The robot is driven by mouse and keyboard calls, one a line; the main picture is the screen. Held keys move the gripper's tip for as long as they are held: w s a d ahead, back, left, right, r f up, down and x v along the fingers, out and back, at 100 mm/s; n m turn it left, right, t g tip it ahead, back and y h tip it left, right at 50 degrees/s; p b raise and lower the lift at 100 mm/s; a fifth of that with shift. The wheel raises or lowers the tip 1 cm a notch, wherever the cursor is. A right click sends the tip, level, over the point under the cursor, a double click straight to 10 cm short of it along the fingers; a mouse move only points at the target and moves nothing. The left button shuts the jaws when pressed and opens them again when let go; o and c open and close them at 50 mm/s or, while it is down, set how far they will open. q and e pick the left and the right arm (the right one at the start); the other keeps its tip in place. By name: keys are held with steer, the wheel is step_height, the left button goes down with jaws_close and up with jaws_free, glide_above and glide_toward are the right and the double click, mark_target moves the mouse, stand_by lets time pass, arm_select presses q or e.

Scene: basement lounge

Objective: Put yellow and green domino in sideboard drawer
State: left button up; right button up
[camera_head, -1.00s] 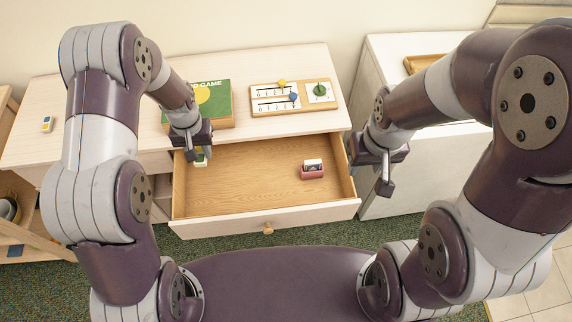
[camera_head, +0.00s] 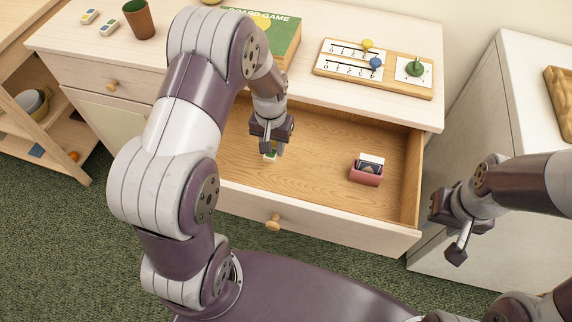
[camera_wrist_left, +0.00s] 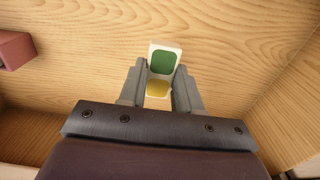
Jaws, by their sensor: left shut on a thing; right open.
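The yellow and green domino (camera_wrist_left: 163,62) is a white tile with a green and a yellow patch, seen in the left wrist view between my left gripper's fingers. My left gripper (camera_wrist_left: 158,88) is shut on it. In the head view the left gripper (camera_head: 274,148) is inside the open sideboard drawer (camera_head: 320,152), and the domino (camera_head: 270,155) shows just below it, partly hidden. Whether the domino touches the drawer floor I cannot tell. My right gripper (camera_head: 456,232) is open and empty, to the right of the drawer.
A pink holder with cards (camera_head: 366,172) is in the drawer's right part. On the sideboard top (camera_head: 190,30) are a board game box (camera_head: 290,40), a wooden scoring board (camera_head: 340,73), a brown cup (camera_head: 139,20) and two other dominoes (camera_head: 108,28). A white cabinet (camera_head: 480,130) stands right.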

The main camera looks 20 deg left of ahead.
mark_target(274, 165)
arm_select(q)
step_height(274, 165, down, 6)
steer(key=shift+r+b, duration=0.1)
steer(key=shift+b, duration=0.25)
steer(key=o, duration=1)
steer(key=shift+f, duration=0.2)
steer(key=shift+r, duration=0.1)
steer(key=r, duration=0.4)
steer(key=r+p, duration=0.1)
steer(key=r, duration=0.3)
steer(key=r+p, duration=0.1)
steer(key=r, duration=0.4)
steer(key=shift+s+d, duration=0.15)
steer(key=shift+s, duration=0.2)
steer(key=shift+m+t, duration=0.4)
steer(key=shift+t, duration=0.3)
steer(key=s+r, duration=0.1)
steer(key=s, duration=0.3)
steer(key=s+d+r, duration=0.1)
steer(key=s+r, duration=0.1)
steer(key=s, duration=0.2)
steer(key=s+d+r, duration=0.1)
steer(key=s+r, duration=0.1)
steer(key=s, duration=0.2)
steer(key=shift+d, duration=0.1)
